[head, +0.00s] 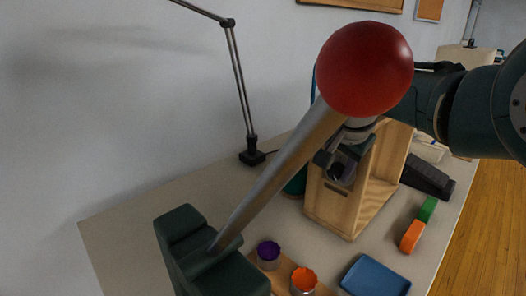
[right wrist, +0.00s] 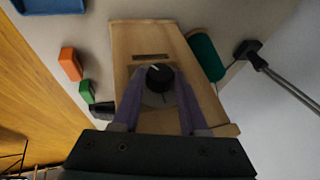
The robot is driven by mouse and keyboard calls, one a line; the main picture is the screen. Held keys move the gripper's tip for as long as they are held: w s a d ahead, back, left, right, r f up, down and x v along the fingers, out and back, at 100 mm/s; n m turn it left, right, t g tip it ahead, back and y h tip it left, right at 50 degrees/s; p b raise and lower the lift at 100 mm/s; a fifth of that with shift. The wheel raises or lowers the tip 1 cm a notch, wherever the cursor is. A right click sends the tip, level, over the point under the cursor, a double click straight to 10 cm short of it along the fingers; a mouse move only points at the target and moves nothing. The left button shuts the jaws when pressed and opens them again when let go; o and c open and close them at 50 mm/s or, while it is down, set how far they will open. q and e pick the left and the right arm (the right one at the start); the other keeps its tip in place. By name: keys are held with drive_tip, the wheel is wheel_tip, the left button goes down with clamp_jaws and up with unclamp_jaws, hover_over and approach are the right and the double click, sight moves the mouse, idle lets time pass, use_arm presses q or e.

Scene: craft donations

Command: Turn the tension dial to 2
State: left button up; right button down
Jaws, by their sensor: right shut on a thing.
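The tension dial (right wrist: 159,76) is a round black knob with a white pointer line, on the face of a wooden box (right wrist: 143,38). In the right wrist view its pointer slants toward the upper left. No number marks can be read. My right gripper (right wrist: 158,95) is shut on the dial, with its two purple fingers on either side of it. In the head view the right gripper (head: 335,166) is at the box's upper face, partly behind a red ball on a metal lever. The wooden box (head: 333,211) stands on the table. My left gripper is not in view.
The red-ball lever (head: 365,70) rises from a dark green device (head: 205,262) close to the head camera. A lamp base (head: 252,156) and green spool (right wrist: 205,56) stand near the box. Purple (head: 268,252) and orange (head: 303,279) pots, a blue tray (head: 375,277) and blocks (head: 412,236) lie nearer.

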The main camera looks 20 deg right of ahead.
drive_tip(key=shift+c, duration=2.2)
unclamp_jaws()
drive_tip(key=p+v, duration=0.3)
drive_tip(key=p, duration=0.1)
drive_tip(key=shift+r, duration=0.35)
drive_tip(key=p, duration=0.3)
approach(336, 167)
drive_tip(key=shift+s+a+r, duration=0.1)
drive_tip(key=shift+s+r, duration=0.1)
drive_tip(key=shift+s, duration=0.1)
